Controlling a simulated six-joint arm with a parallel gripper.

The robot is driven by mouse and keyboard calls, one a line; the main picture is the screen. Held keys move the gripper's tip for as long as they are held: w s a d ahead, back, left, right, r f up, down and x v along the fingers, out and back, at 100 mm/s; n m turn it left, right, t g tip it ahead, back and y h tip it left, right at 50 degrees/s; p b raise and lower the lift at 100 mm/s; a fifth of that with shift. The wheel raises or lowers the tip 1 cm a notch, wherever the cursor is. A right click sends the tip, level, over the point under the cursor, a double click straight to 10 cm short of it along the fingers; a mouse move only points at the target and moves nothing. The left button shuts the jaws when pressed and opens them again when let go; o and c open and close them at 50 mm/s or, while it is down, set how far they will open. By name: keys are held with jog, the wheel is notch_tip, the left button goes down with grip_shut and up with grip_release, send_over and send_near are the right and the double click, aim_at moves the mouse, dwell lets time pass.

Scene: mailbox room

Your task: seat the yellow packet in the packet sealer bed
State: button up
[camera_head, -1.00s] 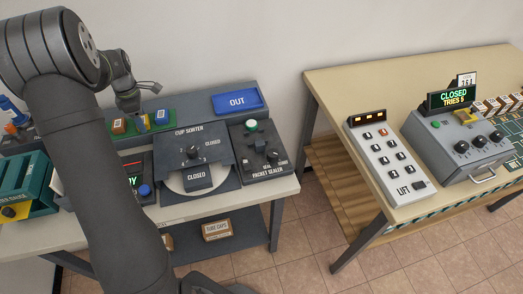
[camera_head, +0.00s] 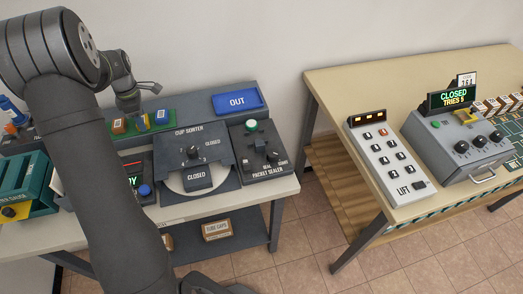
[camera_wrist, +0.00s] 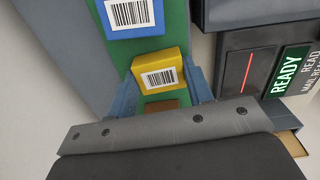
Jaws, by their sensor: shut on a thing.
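The yellow packet (camera_wrist: 160,78), with a barcode label, is between the fingers of my gripper (camera_wrist: 162,84) in the wrist view. The gripper is shut on it, over the green strip (camera_wrist: 178,30). I cannot tell whether the packet still touches the strip. In the head view my gripper (camera_head: 142,121) is at the back of the left table and mostly hides the packet. The packet sealer (camera_head: 258,152) is to the right on the same table, with a green button and a dark knob. Its bed is hard to make out.
The cup sorter (camera_head: 190,142) stands between the strip and the sealer. A blue OUT tray (camera_head: 237,101) lies behind the sealer. A reader showing READY (camera_wrist: 285,75) is close by.

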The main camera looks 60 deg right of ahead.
jog(key=shift+r, duration=2.15)
